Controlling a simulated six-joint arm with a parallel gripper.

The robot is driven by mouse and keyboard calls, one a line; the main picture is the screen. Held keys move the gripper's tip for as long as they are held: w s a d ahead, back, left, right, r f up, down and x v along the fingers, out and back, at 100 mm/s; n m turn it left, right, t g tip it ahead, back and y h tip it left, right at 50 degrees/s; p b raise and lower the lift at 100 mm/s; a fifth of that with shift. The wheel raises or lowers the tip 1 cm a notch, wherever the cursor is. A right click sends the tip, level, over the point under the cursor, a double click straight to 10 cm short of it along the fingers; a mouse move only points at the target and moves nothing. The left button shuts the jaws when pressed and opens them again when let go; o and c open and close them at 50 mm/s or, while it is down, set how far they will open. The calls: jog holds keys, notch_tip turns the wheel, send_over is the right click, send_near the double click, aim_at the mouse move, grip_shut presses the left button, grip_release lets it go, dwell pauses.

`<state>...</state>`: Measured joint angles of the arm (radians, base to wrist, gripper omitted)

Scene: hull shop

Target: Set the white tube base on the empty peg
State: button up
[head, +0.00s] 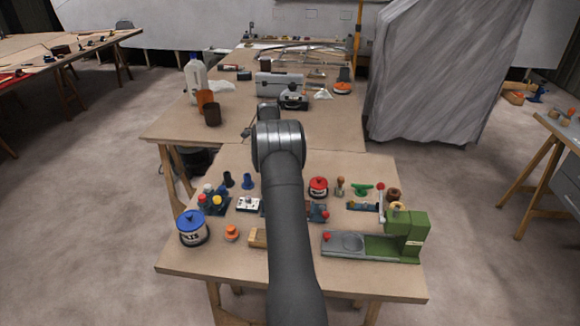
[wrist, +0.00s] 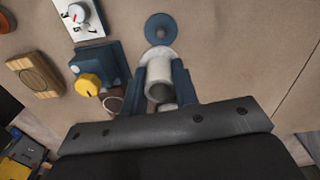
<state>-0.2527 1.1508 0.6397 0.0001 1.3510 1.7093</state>
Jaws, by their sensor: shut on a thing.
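In the wrist view my gripper (wrist: 159,74) is shut on the white tube base (wrist: 160,72), one dark blue finger on each side of it. The tube's round, open-looking end faces the camera. Just beyond the tube lies a round blue disc (wrist: 160,21) with a small lighter spot at its middle; it looks like a peg on a base, with nothing on it. I cannot tell whether the tube touches it. In the head view my arm hides my gripper and the tube.
In the wrist view a blue box with a yellow knob (wrist: 88,84), a white dial box (wrist: 82,20) and a wooden block (wrist: 34,75) lie left. Bare tabletop lies right. In the head view a blue-lidded jar (head: 192,229) and a green machine (head: 405,236) stand on the table.

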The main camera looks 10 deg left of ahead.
jog(key=shift+w+a+f, duration=0.1)
jog(key=shift+a+f, duration=0.05)
jog(key=shift+a, duration=0.25)
jog(key=shift+w+a+f, duration=0.1)
jog(key=shift+a+f, duration=0.05)
jog(key=shift+a, duration=0.25)
jog(key=shift+f, duration=2.9)
jog(key=shift+f, duration=0.55)
jog(key=o, duration=0.7)
jog(key=shift+o, duration=0.2)
jog(key=shift+r, duration=5.5)
jog(key=shift+f, duration=4.45)
